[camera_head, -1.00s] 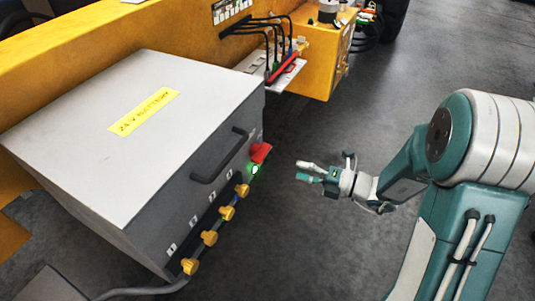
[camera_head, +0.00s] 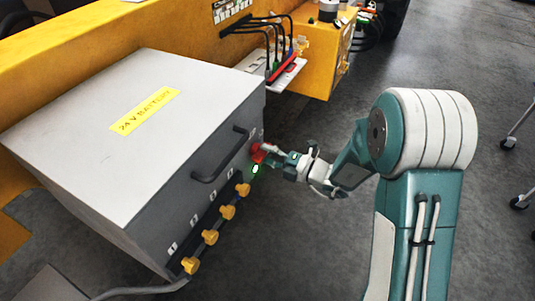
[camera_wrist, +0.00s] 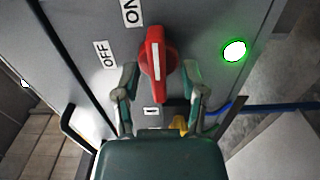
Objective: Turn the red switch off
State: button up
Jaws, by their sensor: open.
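The red switch (camera_head: 260,152) is on the front face of the grey battery box, near its right end. In the wrist view the red switch (camera_wrist: 157,62) has a white line along its handle. The line runs nearly upright, toward the ON label (camera_wrist: 132,10); the OFF label (camera_wrist: 105,54) is to its left. A green lamp (camera_wrist: 234,50) is lit to the right; it also shows in the head view (camera_head: 255,169). My gripper (camera_wrist: 160,88) is open, its two fingers on either side of the switch's lower end. I cannot tell whether they touch it.
The grey box (camera_head: 95,85) carries a yellow label and a dark handle (camera_head: 220,155). Several yellow knobs (camera_head: 227,212) run along its lower front. A blue cable (camera_wrist: 250,106) shows at right in the wrist view. Open floor lies right of the box.

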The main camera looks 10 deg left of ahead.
grip_shut()
dwell(0.4)
jog(key=shift+s+f+n, duration=0.1)
jog(key=shift+n, duration=4.3)
jog(key=shift+s+f+n, duration=0.1)
jog(key=shift+n, duration=4.3)
jog(key=shift+w, duration=0.1)
